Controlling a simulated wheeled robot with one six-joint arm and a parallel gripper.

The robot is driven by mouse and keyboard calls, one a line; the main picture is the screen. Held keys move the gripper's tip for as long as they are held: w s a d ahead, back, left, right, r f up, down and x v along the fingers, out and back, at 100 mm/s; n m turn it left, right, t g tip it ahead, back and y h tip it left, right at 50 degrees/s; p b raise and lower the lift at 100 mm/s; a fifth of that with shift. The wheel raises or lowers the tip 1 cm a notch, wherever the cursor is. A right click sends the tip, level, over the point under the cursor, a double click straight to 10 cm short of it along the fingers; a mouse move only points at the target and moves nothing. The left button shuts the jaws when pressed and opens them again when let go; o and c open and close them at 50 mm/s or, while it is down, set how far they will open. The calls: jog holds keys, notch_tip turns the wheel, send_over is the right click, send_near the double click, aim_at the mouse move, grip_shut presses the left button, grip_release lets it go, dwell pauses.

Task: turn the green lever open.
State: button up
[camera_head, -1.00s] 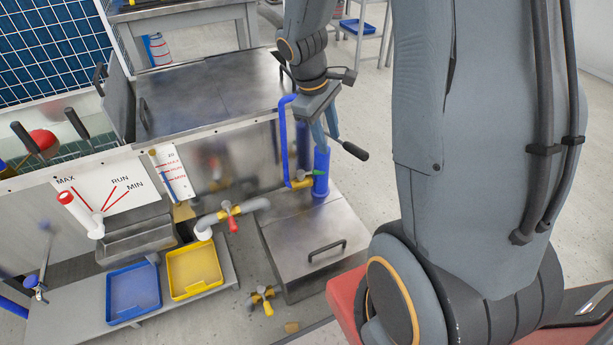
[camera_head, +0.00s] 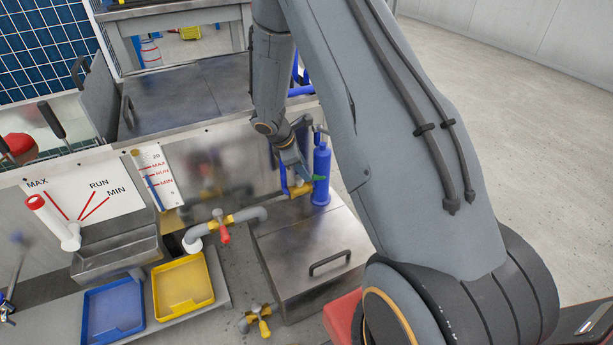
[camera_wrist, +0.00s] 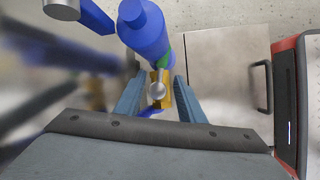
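The green lever (camera_head: 318,178) sits on a yellow valve (camera_head: 300,188) at the foot of a blue upright cylinder (camera_head: 321,165). In the wrist view a small part of the green lever (camera_wrist: 164,58) shows between the cylinder (camera_wrist: 146,32) and the yellow valve (camera_wrist: 166,90). My gripper (camera_head: 303,178) is beside the valve, pointing down at it. In the wrist view its two fingers (camera_wrist: 158,92) stand apart, one on each side of the valve, with a round pale end between them. I cannot tell whether a finger touches the lever.
A steel box lid with a black handle (camera_head: 330,262) lies below the cylinder. A red-handled valve (camera_head: 223,232) on a grey pipe is to the left. Yellow (camera_head: 211,296) and blue (camera_head: 140,324) trays are at lower left. Open floor lies at right.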

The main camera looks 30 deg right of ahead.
jog(key=shift+b+x, duration=0.35)
jog(key=shift+x, duration=1.4)
grip_shut()
